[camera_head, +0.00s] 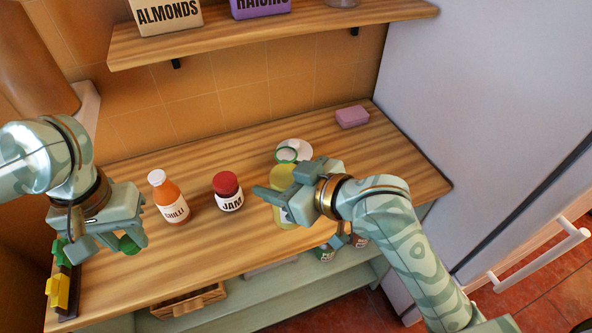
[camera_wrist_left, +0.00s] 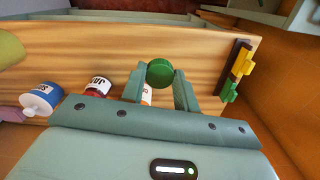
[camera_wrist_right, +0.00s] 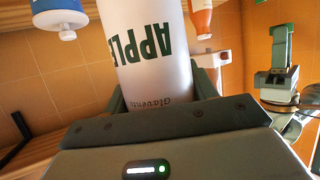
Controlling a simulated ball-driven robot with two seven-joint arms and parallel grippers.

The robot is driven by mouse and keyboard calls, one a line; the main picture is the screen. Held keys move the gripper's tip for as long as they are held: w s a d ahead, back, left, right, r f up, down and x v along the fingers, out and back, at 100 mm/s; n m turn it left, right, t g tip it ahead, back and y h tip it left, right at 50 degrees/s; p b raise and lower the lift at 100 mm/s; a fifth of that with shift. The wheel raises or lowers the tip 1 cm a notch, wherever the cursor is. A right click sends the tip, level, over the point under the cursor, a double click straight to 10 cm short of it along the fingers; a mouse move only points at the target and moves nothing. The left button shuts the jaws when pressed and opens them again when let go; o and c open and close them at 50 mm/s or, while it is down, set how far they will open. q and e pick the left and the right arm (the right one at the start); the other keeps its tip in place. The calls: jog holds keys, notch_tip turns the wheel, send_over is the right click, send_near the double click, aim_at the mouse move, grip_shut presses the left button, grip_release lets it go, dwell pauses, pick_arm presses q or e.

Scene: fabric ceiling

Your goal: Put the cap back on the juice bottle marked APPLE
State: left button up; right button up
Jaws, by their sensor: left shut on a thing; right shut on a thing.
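The juice bottle marked APPLE (camera_wrist_right: 150,45) fills the middle of the right wrist view, between my right gripper's fingers. In the head view the bottle (camera_head: 282,178) is pale yellow, with a green ring at its top and no cap on it. My right gripper (camera_head: 275,198) is shut on its body. Whether its base touches the counter is hidden. A round green cap (camera_head: 131,245) is held at the tips of my left gripper (camera_head: 108,244), far to the left of the bottle. The cap also shows in the left wrist view (camera_wrist_left: 160,73).
A chilli bottle (camera_head: 168,198) and a jam jar (camera_head: 228,190) stand between my grippers. A blue bottle marked SALT (camera_wrist_left: 40,98) stands near the juice bottle. A pink block (camera_head: 352,117) lies at the back right. A rack with coloured clips (camera_head: 62,280) is at the left edge.

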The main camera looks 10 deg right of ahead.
pick_arm(q)
jog(key=w+d+r+m, duration=0.1)
jog(key=w+d+r, duration=0.2)
jog(key=d+r, duration=0.35)
jog(key=w+d+r+m, duration=0.25)
jog(key=d+r, duration=0.25)
jog(key=d, duration=0.3)
notch_tip(320, 180, up, 8)
jog(key=f, duration=0.1)
send_over(285, 148)
jog(key=shift+r+m, duration=0.25)
jog(key=shift+m, duration=0.2)
jog(key=shift+d, duration=0.25)
jog(key=shift+w+a+r, duration=0.1)
jog(key=shift+w+a, duration=0.05)
jog(key=shift+a, duration=0.1)
jog(key=shift+f, duration=2)
jog(key=shift+f, duration=0.85)
